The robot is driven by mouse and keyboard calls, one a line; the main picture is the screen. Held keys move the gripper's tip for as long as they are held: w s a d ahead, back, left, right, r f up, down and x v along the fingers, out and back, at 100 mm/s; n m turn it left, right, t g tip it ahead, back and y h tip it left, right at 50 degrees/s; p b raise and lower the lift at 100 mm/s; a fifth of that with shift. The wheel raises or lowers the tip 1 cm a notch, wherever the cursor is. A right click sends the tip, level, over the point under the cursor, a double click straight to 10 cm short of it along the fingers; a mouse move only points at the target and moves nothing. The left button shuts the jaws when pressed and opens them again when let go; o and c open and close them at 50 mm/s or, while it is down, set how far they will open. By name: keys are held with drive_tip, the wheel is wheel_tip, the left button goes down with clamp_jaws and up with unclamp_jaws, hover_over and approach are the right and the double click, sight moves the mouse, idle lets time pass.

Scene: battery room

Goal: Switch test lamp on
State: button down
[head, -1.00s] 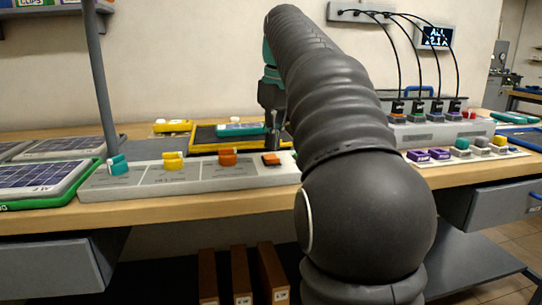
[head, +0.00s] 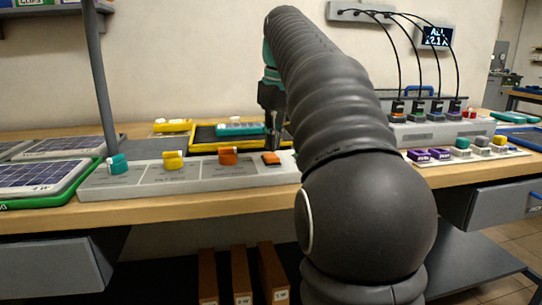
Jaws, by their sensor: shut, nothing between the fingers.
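A long grey panel (head: 130,187) lies along the front of the bench. It carries a teal knob (head: 118,164), a yellow knob (head: 173,160), an orange knob (head: 228,155) and, at the right, a small orange switch (head: 271,158). My gripper (head: 274,143) points down just behind and above the orange switch. It is shut and empty, partly covered by my arm. I cannot tell whether the fingertips touch the switch. No test lamp can be made out, and my arm hides the panel's right end.
A black tray with a yellow rim (head: 203,149) and a teal block (head: 241,129) lie behind the panel. Solar panels (head: 45,178) lie at left beside a grey post (head: 101,80). A cabled unit (head: 440,133) and purple parts (head: 430,155) are at right.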

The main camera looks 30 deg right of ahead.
sight(273, 157)
drive_tip(key=shift+f+b, duration=0.6)
drive_tip(key=shift+f, duration=0.35)
idle(0.5)
drive_tip(key=shift+r, duration=0.1)
wheel_tip(273, 157, up, 3)
drive_tip(key=p, duration=0.3)
drive_tip(key=shift+r, duration=1.95)
drive_tip(key=shift+m+t, duration=0.4)
drive_tip(key=shift+t, duration=0.1)
drive_tip(key=s+a+f, duration=0.1)
drive_tip(key=a, duration=0.1)
drive_tip(key=s+a+f, duration=0.1)
drive_tip(key=s, duration=0.1)
drive_tip(key=s+a+f, duration=0.1)
drive_tip(key=a+f, duration=0.1)
drive_tip(key=shift+s+a+f, duration=0.1)
drive_tip(key=shift+s+a, duration=0.15)
drive_tip(key=shift+a, duration=0.05)
drive_tip(key=s+a+f+m+t, duration=0.1)
drive_tip(key=s+a+f, duration=0.3)
drive_tip(key=s+f, duration=0.4)
drive_tip(key=s+a+f+m+t, duration=0.1)
drive_tip(key=s+a+f, duration=0.4)
drive_tip(key=f, duration=1)
drive_tip(key=s, duration=0.3)
drive_tip(key=shift+s+f+t, duration=0.15)
drive_tip(key=shift+f+t, duration=0.1)
drive_tip(key=shift+t, duration=0.15)
